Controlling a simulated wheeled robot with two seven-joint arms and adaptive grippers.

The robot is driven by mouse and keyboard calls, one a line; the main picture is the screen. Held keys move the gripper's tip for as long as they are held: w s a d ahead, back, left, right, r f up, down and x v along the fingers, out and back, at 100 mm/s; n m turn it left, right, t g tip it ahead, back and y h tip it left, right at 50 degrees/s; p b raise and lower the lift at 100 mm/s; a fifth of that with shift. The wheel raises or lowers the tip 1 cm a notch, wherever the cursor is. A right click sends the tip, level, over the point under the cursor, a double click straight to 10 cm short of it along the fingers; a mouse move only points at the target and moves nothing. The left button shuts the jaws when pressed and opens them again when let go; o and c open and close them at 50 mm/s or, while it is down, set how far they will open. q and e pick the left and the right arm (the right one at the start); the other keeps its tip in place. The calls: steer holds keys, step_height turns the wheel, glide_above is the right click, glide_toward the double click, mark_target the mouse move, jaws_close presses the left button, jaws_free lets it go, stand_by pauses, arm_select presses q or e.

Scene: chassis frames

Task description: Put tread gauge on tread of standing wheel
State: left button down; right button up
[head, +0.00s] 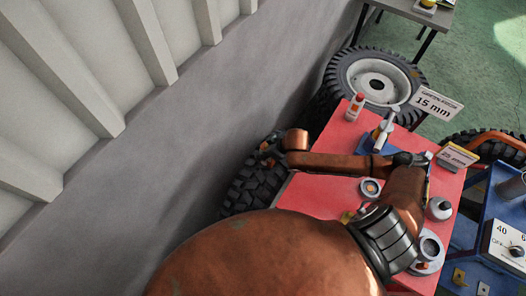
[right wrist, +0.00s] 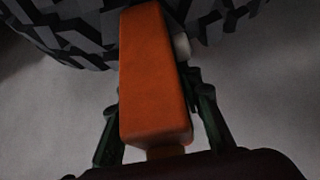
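The standing wheel (head: 247,190) is a dark tyre with chunky tread, between the grey wall and the red table. Its tread blocks (right wrist: 218,20) cross the top of the right wrist view. My right gripper (head: 270,148) is at the upper part of this tyre in the head view. In the wrist view, its fingers (right wrist: 158,115) are on both sides of an orange block, which I take to be the tread gauge (right wrist: 152,80). The block's far end overlaps the tread in the picture; contact cannot be told. A pale part shows beside it. My left gripper is not in view.
The red table (head: 325,190) holds a red bottle (head: 356,106), a grey bottle (head: 438,208), a round disc (head: 370,188) and signs. Another wheel with a pale rim (head: 376,78) is behind it. A blue cabinet (head: 484,215) stands right. The grey wall (head: 190,120) is close on the left.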

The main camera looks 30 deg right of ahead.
steer(key=o, duration=0.3)
steer(key=shift+r, duration=0.1)
steer(key=p+v, duration=0.2)
steer(key=v, duration=1)
